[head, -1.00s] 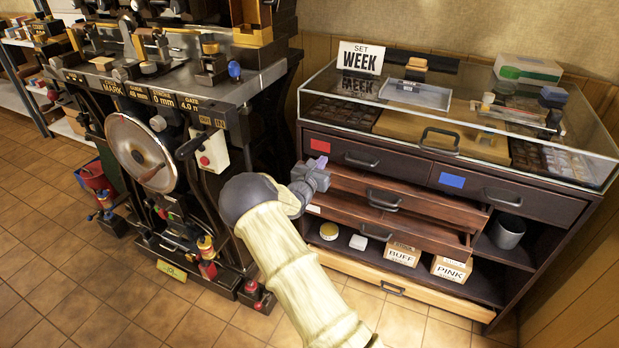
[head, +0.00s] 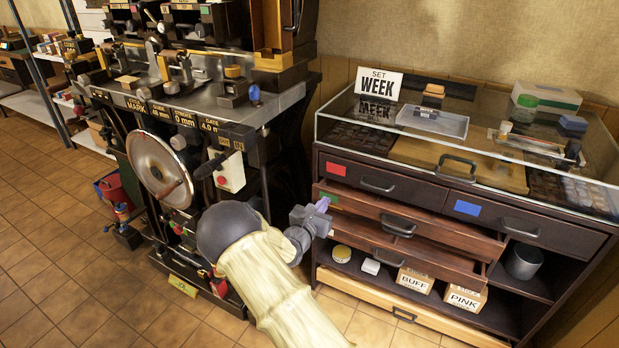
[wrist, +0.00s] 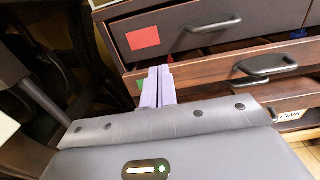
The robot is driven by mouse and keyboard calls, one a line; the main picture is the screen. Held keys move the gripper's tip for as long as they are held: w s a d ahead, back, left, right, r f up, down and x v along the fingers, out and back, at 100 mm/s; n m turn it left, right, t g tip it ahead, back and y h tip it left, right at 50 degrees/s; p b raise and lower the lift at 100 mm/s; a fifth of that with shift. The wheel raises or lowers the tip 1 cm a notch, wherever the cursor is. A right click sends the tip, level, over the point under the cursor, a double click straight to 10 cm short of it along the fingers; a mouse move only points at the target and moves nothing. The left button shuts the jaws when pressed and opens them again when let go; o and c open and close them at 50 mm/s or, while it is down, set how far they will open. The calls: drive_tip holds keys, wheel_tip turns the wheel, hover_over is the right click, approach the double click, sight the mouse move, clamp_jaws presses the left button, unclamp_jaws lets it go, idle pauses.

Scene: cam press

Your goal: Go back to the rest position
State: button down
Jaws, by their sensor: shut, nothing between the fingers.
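My gripper (head: 318,206) is shut and empty, at the left front of the dark drawer cabinet (head: 547,224). Its pale purple fingers lie side by side in the wrist view (wrist: 158,86), just in front of the drawer front with a green label (wrist: 140,82). Whether the fingertips touch the cabinet I cannot tell. My arm comes up from the bottom of the head view, between the cabinet and the press.
The press (head: 250,120) with its round wheel (head: 160,167) stands close on the left. Two drawers (head: 440,227) jut out partway, and a low wooden drawer (head: 385,308) sits below. A glass case tops the cabinet. Tiled floor (head: 50,250) is open at left.

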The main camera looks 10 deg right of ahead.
drive_tip(key=s+d+m+g, duration=0.5)
drive_tip(key=s+m+g, duration=0.15)
drive_tip(key=s, duration=0.25)
drive_tip(key=s+d+m+g, duration=0.4)
drive_tip(key=s+m+g, duration=0.1)
drive_tip(key=s+m, duration=0.25)
drive_tip(key=s+a+r+m+g+y, duration=0.1)
drive_tip(key=s+a+r+m+y, duration=0.1)
drive_tip(key=s+a+m+y, duration=0.5)
drive_tip(key=s+a+r+m+y, duration=0.2)
drive_tip(key=s+m+y, duration=0.15)
drive_tip(key=s, duration=0.45)
wheel_tip(320, 180, up, 26)
drive_tip(key=s+a+m+t+p, duration=0.1)
drive_tip(key=s+a+m+p, duration=0.1)
drive_tip(key=p, duration=2.2)
drive_tip(key=shift+a+r+m+y+p, duration=0.2)
drive_tip(key=shift+a+m+y+p, duration=0.2)
drive_tip(key=shift+m, duration=0.45)
drive_tip(key=shift+d, duration=0.1)
